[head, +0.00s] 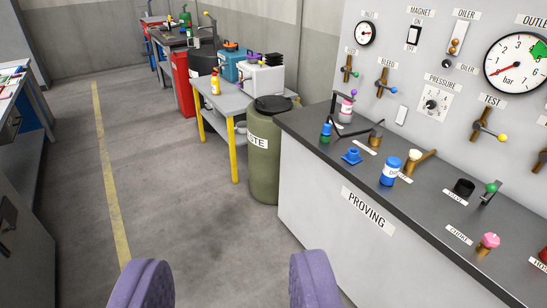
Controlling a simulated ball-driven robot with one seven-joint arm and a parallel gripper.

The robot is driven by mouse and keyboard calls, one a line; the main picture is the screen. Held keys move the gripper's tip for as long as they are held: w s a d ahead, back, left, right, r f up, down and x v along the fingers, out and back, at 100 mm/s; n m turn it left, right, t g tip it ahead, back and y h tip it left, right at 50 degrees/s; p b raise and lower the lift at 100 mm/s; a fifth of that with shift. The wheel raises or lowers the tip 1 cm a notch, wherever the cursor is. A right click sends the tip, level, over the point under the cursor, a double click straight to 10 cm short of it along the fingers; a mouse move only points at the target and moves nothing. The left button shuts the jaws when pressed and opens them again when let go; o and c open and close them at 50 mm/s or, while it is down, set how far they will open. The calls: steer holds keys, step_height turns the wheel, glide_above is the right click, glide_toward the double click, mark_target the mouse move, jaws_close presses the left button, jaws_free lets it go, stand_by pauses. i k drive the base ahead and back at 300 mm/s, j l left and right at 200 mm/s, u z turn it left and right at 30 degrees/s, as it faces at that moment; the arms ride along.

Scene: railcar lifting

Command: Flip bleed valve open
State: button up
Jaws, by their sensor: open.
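The bleed valve (382,82) is on the grey wall panel at the upper right, below a BLEED label. It has a brass-coloured body and a short lever ending in a blue ball (393,89), which points right and slightly down. My gripper (229,283) shows as two purple fingertips at the bottom edge. They are wide apart with only floor showing between them. The gripper is well to the lower left of the valve in the picture and apart from it.
The PROVING bench (330,205) stands below the panel, with bottles and small fittings on its dark top. Similar valves with a green ball (355,74) and a yellow ball (502,138) flank the bleed valve. A green waste drum (264,160) stands left of the bench.

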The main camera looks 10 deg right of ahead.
mark_target(378, 83)
steer(key=i+j+z, duration=0.15)
steer(key=i+z, duration=0.2)
steer(key=i+j+z, duration=0.35)
steer(key=i, duration=0.15)
steer(key=i+j+z, duration=0.35)
steer(key=i+j, duration=0.25)
steer(key=i, duration=0.55)
steer(key=i+j+u, duration=0.15)
steer(key=i, duration=0.65)
steer(key=i+j, duration=0.2)
steer(key=i, duration=0.65)
steer(key=j+u, duration=0.05)
